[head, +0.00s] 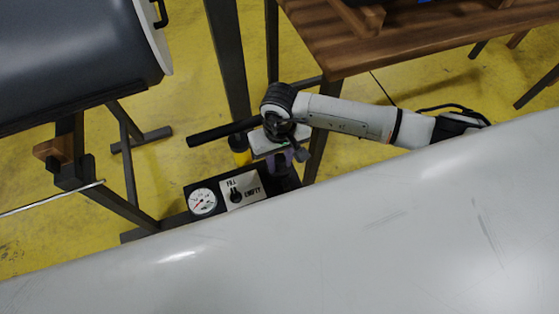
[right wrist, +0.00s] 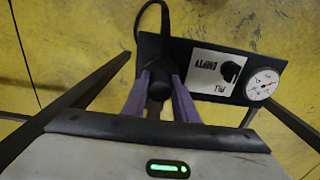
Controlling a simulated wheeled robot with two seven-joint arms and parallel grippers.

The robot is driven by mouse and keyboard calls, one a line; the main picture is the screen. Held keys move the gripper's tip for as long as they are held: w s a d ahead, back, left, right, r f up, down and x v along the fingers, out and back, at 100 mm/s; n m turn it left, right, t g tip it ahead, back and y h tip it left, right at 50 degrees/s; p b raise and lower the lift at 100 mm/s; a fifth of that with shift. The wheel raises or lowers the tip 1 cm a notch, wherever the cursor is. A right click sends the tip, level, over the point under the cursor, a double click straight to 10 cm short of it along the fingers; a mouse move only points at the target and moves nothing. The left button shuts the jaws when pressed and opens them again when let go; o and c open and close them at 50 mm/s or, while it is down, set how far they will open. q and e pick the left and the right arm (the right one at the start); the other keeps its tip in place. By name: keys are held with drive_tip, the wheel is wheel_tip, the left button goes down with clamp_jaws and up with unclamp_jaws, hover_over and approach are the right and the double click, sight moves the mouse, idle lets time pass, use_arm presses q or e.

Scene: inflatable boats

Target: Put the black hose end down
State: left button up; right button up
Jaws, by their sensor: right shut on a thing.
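My right gripper (head: 283,162) reaches in from the right in the head view, just behind the panel with a dial. In the right wrist view its two purple fingers (right wrist: 158,100) are shut on the black hose end (right wrist: 153,88). A black hose (right wrist: 141,22) loops from there toward the top edge. The panel (right wrist: 187,55) is right beside the fingertips; I cannot tell whether the hose end touches it. In the head view the arm and fingers mostly hide the hose end. My left gripper is in neither view.
The panel carries a FILL/EMPTY knob (head: 236,196) and a round gauge (head: 203,201). A large pale inflated tube (head: 330,240) fills the foreground. A wooden table (head: 420,35) stands at upper right, a dark grey cylinder (head: 75,50) on a stand at upper left. Dark metal posts (head: 229,60) rise near the gripper.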

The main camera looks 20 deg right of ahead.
drive_tip(key=shift+f, duration=0.3)
clamp_jaws()
drive_tip(key=o, duration=1.1)
unclamp_jaws()
drive_tip(key=shift+o, duration=0.2)
drive_tip(key=shift+r, duration=0.15)
